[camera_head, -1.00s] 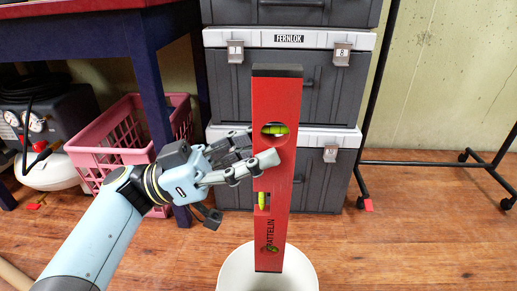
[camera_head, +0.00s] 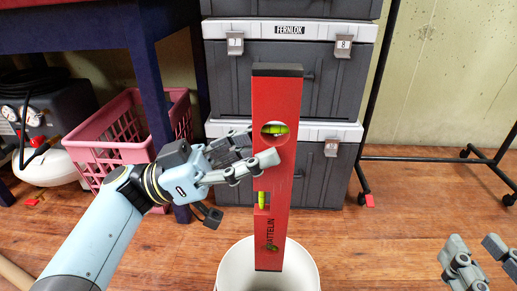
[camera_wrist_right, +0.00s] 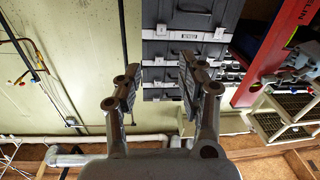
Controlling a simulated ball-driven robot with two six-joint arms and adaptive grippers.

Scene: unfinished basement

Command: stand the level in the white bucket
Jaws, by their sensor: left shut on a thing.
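The red level (camera_head: 265,110), with black end caps and green vials, stands upright in the head view. My left gripper (camera_head: 256,147) is shut on its middle from the left side. The white bucket (camera_head: 233,270) is below, at the bottom edge of the view and partly cut off. The level's lower end overlaps the bucket's mouth; I cannot tell how deep it sits or whether it touches the bottom. My right gripper (camera_head: 475,250) is at the lower right, open and empty, apart from the level. Its spread fingers (camera_wrist_right: 155,95) also show in the right wrist view.
Stacked grey toolboxes (camera_head: 280,75) stand behind the level. A pink crate (camera_head: 115,150), a blue-legged table (camera_head: 148,90) and a compressor (camera_head: 50,125) are at the left. A black wheeled rack (camera_head: 420,163) is at the right. The floor right of the bucket is clear.

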